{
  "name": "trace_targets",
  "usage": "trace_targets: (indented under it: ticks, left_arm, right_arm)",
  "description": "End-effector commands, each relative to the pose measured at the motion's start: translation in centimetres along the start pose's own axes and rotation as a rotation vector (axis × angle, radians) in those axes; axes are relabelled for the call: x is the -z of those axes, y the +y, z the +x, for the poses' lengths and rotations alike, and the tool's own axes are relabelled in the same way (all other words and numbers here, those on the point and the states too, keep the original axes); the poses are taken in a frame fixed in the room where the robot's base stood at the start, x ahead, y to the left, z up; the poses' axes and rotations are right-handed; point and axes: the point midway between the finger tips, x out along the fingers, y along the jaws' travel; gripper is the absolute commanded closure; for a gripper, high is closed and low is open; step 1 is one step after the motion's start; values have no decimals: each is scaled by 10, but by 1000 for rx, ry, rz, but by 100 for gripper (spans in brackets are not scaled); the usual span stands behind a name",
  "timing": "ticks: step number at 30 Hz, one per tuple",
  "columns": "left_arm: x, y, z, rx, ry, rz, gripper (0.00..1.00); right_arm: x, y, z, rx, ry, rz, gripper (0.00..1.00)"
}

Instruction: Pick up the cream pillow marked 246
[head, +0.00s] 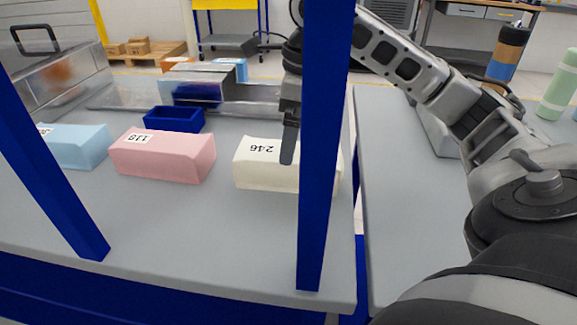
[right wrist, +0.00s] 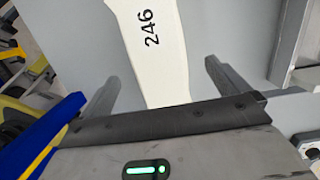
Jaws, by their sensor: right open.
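The cream pillow (head: 262,172) marked 246 lies on the grey table, right of the pink one; a blue post hides part of its right side in the head view. My right gripper (head: 289,155) points down at the pillow, one finger overlapping its top; the other finger is hidden by the post. In the right wrist view the gripper (right wrist: 161,72) is open, with the cream pillow (right wrist: 158,65) between its spread fingers, a gap showing on each side. I cannot tell how far down the fingers reach. My left gripper is not in view.
A pink block (head: 163,155) and a light blue block (head: 78,146) lie to the left. A blue bin (head: 174,118) and a metal machine (head: 235,95) stand behind. Blue posts (head: 320,150) cross the front. The table front is clear.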

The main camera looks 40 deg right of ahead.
Motion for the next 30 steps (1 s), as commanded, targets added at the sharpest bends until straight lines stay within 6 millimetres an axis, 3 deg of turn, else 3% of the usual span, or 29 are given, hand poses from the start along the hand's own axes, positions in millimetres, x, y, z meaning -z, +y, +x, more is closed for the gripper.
trace_targets:
  ticks: [12, 20, 21, 25, 30]
  left_arm:
    - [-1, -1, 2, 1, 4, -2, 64]
    - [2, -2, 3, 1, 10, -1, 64]
    - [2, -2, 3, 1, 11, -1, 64]
    - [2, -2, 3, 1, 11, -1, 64]
    - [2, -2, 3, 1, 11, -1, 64]
  right_arm:
    - [3, 4, 50, -1, 1, -1, 0]
    - [3, 4, 53, 0, 0, -2, 0]
    - [3, 4, 53, 0, 0, -2, 3]
    - [3, 4, 53, 0, 0, -1, 39]
    - [3, 4, 53, 0, 0, -1, 42]
